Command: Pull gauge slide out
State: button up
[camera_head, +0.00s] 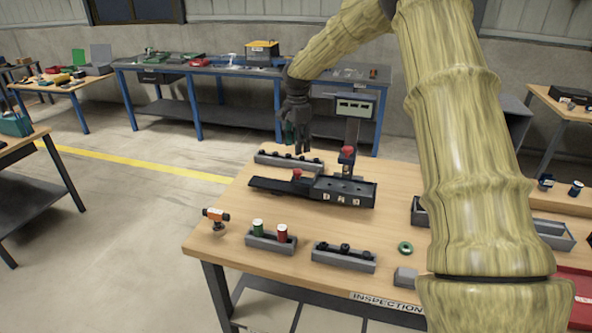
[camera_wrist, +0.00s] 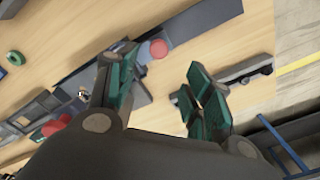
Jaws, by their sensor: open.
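The dark gauge fixture (camera_head: 345,191) stands in the middle of the wooden table, its flat slide (camera_head: 268,185) reaching to the left. A red knob (camera_head: 297,174) sits on the slide; it also shows in the wrist view (camera_wrist: 158,48), beyond and between the fingertips, nearer the left finger. My gripper (camera_head: 303,149) hangs above the table behind the slide, fingers pointing down. In the wrist view my gripper (camera_wrist: 160,66) is open, with green finger pads and nothing held. I see no contact with the knob. The left finger hides part of the fixture.
A second red knob (camera_head: 348,152) is by the post of a display box (camera_head: 356,108). A grey rack (camera_head: 290,161) lies behind the slide. In front are a rack with green and red cylinders (camera_head: 271,241), another rack (camera_head: 343,257), an orange tool (camera_head: 215,215) and a green ring (camera_head: 405,248).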

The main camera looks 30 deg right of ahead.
aim_at(298, 170)
notch_tip(298, 170, down, 10)
jog(key=p, duration=0.3)
jog(key=shift+s+d, duration=0.1)
jog(key=shift+c, duration=0.4)
grip_shut()
